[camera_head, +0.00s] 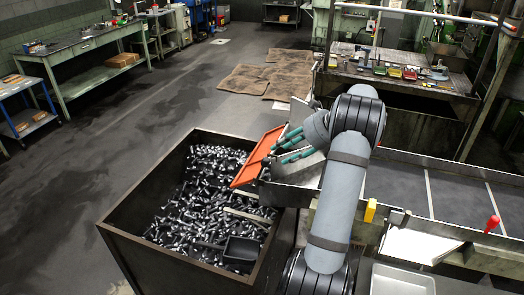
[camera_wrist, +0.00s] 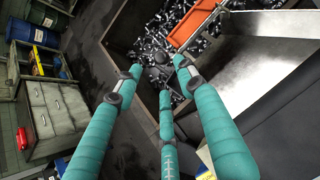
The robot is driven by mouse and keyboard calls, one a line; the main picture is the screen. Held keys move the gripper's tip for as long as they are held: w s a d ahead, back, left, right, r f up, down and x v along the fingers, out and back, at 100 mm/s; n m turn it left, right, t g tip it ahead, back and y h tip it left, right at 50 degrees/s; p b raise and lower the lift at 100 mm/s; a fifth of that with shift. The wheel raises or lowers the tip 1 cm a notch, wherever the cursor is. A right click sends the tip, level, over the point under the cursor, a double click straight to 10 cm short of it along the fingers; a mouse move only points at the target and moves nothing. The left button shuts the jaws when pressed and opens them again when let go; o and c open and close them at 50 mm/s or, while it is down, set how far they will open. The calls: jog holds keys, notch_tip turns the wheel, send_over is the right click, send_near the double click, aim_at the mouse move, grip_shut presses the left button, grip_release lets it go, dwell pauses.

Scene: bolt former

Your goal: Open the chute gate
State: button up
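The orange chute gate (camera_head: 258,158) is a flat panel that stands tilted at the mouth of the metal chute (camera_head: 297,168), beside the bin's right rim. It also shows at the top of the wrist view (camera_wrist: 194,24), next to the bare chute sheet (camera_wrist: 270,48). My gripper (camera_head: 284,143) has teal fingers and is just right of the gate's upper part. In the wrist view its fingers (camera_wrist: 158,76) are spread with nothing between them, and the gate lies beyond the right fingertip. I cannot tell whether a finger touches the gate.
A large open bin (camera_head: 118,238) full of bolts stands left of the gate, with a dark scoop (camera_head: 241,250) inside. A conveyor (camera_head: 400,190) runs to the right. A machine table (camera_head: 345,75) stands behind. The floor left of the bin is clear.

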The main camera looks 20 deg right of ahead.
aim_at(268, 159)
jog(key=p+x, duration=0.3)
jog(key=x, duration=0.7)
jog(key=shift+c, duration=0.9)
jog(key=shift+w+d, duration=0.1)
jog(key=c, duration=0.8)
jog(key=shift+r, duration=0.15)
grip_shut()
